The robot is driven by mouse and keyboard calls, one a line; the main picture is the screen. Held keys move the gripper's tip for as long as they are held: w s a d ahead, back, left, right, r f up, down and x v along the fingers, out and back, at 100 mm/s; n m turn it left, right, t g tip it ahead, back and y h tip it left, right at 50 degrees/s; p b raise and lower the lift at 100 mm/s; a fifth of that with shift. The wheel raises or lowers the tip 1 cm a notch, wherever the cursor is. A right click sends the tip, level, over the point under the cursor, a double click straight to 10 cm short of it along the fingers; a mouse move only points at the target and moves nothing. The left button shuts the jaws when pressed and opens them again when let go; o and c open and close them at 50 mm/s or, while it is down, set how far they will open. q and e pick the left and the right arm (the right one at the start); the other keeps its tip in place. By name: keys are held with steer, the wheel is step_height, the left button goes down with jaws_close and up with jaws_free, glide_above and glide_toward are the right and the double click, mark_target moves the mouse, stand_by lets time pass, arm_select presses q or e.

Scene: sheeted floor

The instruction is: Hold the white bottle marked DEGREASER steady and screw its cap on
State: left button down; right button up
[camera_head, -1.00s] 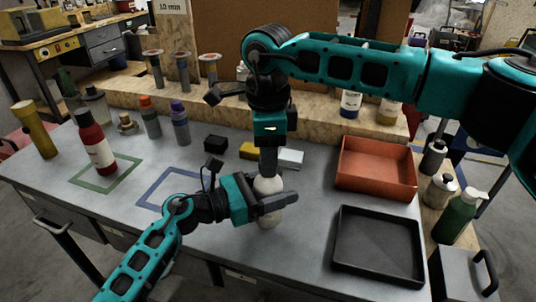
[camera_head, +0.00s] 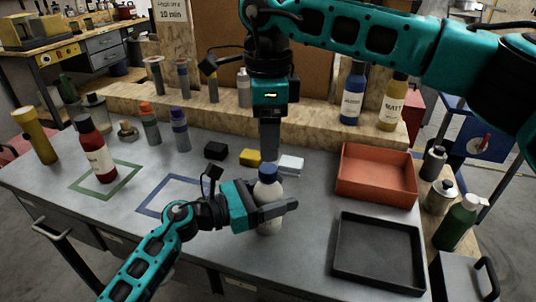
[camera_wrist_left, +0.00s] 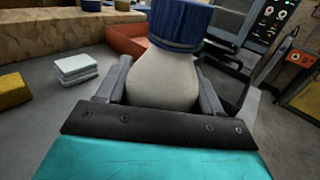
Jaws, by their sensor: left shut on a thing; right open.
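The white bottle (camera_head: 269,192) stands upright on the grey bench, and its marking is hidden. A blue cap (camera_head: 268,171) sits on its top. My left gripper (camera_head: 274,208) is shut on the bottle's body. In the left wrist view the bottle (camera_wrist_left: 163,82) is between my left gripper's fingers (camera_wrist_left: 164,74), with the ribbed blue cap (camera_wrist_left: 180,24) on top. My right gripper (camera_head: 269,155) points down just above the cap and is open. I cannot tell whether its fingertips are clear of the cap.
An orange tray (camera_head: 377,197) and a black tray (camera_head: 338,258) lie to the right. A black block (camera_head: 215,151), a yellow block (camera_head: 250,157) and a white block (camera_head: 291,164) lie behind the bottle. A red bottle (camera_head: 94,148) stands at the left by the green outline. The blue-outlined area is bare.

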step_height(320, 180, up, 6)
steer(key=shift+f, duration=0.2)
arm_select(q)
steer(key=shift+c, duration=0.4)
jaws_free()
steer(key=b+v, duration=0.2)
steer(key=v, duration=1.1)
arm_select(e)
step_height(320, 180, down, 2)
arm_select(q)
steer(key=shift+f, duration=0.1)
